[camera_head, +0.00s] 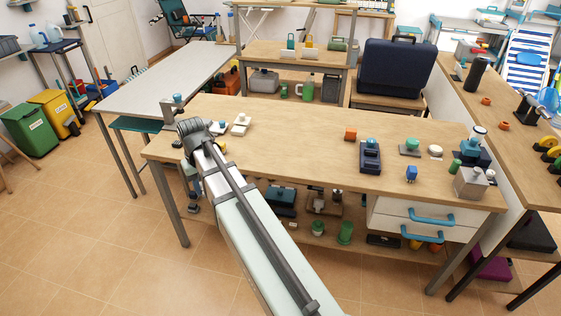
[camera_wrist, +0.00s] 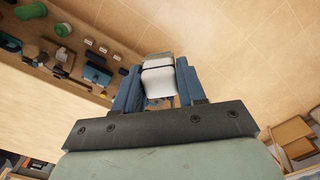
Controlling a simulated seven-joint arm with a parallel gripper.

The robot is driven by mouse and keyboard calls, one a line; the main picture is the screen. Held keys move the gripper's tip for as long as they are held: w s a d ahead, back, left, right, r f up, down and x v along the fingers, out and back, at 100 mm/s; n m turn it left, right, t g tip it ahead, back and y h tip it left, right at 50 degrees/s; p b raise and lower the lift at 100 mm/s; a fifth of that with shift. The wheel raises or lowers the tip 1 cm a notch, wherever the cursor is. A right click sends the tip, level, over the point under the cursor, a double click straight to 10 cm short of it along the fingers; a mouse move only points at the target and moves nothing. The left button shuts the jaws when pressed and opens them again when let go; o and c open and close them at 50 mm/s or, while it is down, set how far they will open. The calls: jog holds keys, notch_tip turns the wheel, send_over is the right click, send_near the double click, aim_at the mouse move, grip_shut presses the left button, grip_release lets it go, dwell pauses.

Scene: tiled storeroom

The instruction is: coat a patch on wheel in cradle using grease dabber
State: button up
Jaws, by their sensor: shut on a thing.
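In the wrist view my gripper (camera_wrist: 157,88) has its blue fingers closed on a pale white-grey block-like piece (camera_wrist: 158,80). This is probably the grease dabber; its working end cannot be made out. Tiled floor shows beyond it. In the head view my arm reaches to the left end of the wooden bench (camera_head: 300,143), and the fingers and held piece are hidden or too small to tell. I cannot pick out the wheel in its cradle for certain. A dark blue stand with a teal top (camera_head: 370,156) is on the bench, right of the middle.
Small white pieces (camera_head: 240,124) lie near the bench's left end. An orange block (camera_head: 350,134), a blue piece (camera_head: 411,173) and a grey box-like piece (camera_head: 470,182) stand farther right. A dark blue case (camera_head: 393,68) stands behind. The bench's middle is largely clear.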

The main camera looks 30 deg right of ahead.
jog(key=shift+d, duration=0.1)
dwell(0.5)
jog(key=s+d+m, duration=0.2)
jog(key=s+d, duration=0.1)
jog(key=d, duration=1)
jog(key=s+d+m, duration=0.2)
jog(key=d+m, duration=0.1)
jog(key=d, duration=1.1)
jog(key=s+d+m, duration=0.2)
jog(key=s+d, duration=0.1)
jog(key=d, duration=1)
jog(key=s+d+m, duration=0.2)
jog(key=s+d, duration=0.4)
jog(key=d, duration=0.8)
jog(key=s+d+m, duration=0.2)
jog(key=s+d, duration=0.3)
jog(key=d, duration=0.8)
jog(key=s+d+m, duration=0.2)
jog(key=s+d, duration=0.4)
jog(key=d, duration=0.8)
jog(key=w+d+r+n, duration=0.1)
jog(key=w+d+n, duration=0.2)
jog(key=d, duration=1.1)
jog(key=shift+n, duration=0.5)
jog(key=shift+f, duration=2.85)
jog(key=shift+f, duration=0.45)
